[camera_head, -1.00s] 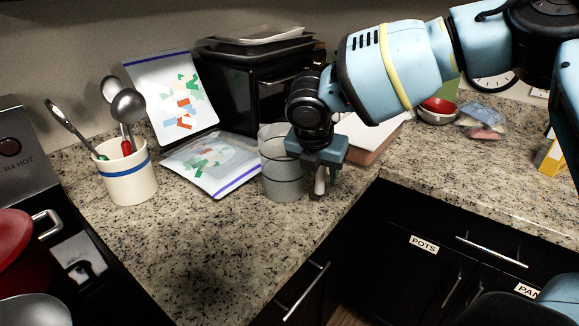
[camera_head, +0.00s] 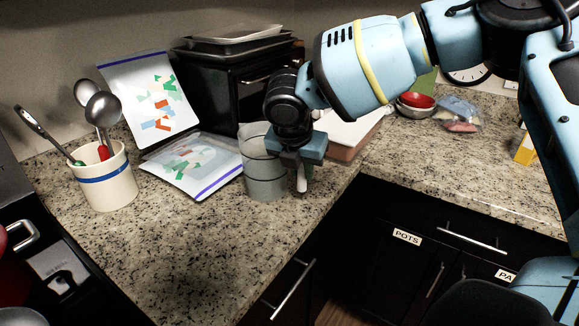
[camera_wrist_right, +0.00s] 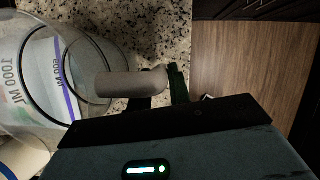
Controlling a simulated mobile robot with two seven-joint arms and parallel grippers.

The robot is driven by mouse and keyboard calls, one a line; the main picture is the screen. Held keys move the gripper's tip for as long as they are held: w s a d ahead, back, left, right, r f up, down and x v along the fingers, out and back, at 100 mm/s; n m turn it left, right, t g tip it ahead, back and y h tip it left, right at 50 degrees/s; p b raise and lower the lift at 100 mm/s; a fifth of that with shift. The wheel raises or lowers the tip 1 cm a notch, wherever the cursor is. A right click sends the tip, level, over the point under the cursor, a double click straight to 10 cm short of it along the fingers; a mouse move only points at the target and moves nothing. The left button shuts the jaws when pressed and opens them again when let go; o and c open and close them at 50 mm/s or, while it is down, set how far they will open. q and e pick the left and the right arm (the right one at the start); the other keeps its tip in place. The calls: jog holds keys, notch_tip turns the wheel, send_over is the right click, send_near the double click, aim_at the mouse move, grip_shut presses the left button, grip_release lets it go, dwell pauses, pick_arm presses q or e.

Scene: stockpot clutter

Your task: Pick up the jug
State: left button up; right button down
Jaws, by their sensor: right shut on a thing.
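The jug (camera_head: 263,168) is a clear, greyish measuring jug with dark bands, standing upright on the counter near its front edge. In the right wrist view the clear jug (camera_wrist_right: 22,95) lies at the left with its measuring marks showing, and its pale handle (camera_wrist_right: 130,84) reaches toward the fingers. My right gripper (camera_head: 301,172) is at the jug's right side, shut on the handle. In the wrist view the gripper (camera_wrist_right: 160,92) has its dark fingers about the handle. The left gripper is not in view.
A utensil crock (camera_head: 106,178) stands at left. Printed bags (camera_head: 205,165) lie and lean behind the jug, near a black oven (camera_head: 225,90) with trays. A red bowl (camera_head: 417,100) and a clear bag (camera_head: 460,113) sit far right. The front-left counter is clear.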

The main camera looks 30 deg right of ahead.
jog(key=shift+r, duration=0.2)
jog(key=shift+r, duration=4.85)
jog(key=shift+w+r, duration=0.1)
